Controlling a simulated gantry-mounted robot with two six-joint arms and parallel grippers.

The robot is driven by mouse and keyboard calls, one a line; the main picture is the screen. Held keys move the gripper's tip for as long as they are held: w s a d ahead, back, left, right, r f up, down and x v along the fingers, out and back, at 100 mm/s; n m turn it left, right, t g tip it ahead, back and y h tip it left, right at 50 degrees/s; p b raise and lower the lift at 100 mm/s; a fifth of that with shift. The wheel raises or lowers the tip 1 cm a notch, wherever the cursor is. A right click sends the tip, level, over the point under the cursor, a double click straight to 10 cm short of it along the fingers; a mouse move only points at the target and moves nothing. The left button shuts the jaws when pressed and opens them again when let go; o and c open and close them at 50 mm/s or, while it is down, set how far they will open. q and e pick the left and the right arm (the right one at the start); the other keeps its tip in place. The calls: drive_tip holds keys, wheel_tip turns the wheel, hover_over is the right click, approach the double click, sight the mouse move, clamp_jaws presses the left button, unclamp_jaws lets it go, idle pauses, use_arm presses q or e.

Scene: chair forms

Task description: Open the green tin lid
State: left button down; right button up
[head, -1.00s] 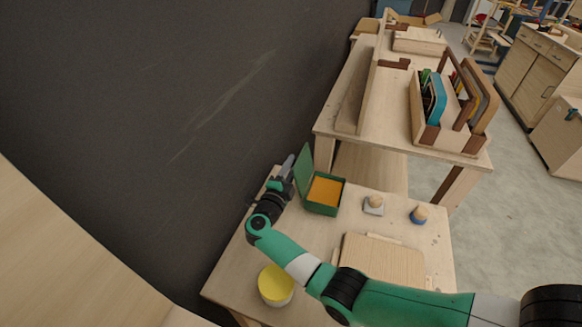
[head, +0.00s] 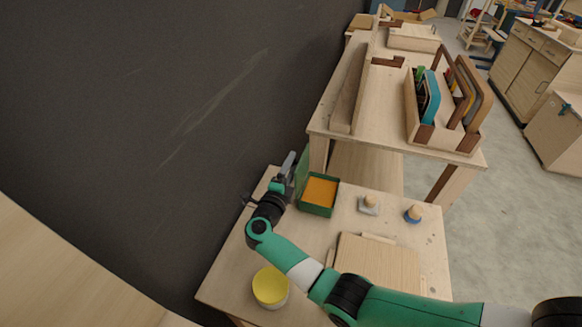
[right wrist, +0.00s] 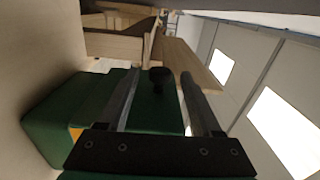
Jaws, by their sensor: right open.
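The green tin (head: 318,209) sits on the low table with its orange inside showing. Its green lid (head: 303,168) stands raised on the tin's left side, and its top edge is up. My right gripper (head: 290,163) is at the left, outer side of the lid, very close to it; I cannot tell whether they touch. In the right wrist view, the open fingers (right wrist: 162,100) show in front of the green lid (right wrist: 155,112), with a dark knob (right wrist: 160,79) between them. My left gripper is out of view.
A yellow-topped round tub (head: 270,287), a wooden board (head: 378,265) and two small knobbed pieces (head: 369,205) (head: 413,214) share the table. A dark wall (head: 150,110) is close on the left. A taller table with a wooden rack (head: 411,105) stands behind.

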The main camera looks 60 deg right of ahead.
drive_tip(key=p+v, duration=0.3)
drive_tip(key=v, duration=0.8)
drive_tip(key=shift+a, duration=0.3)
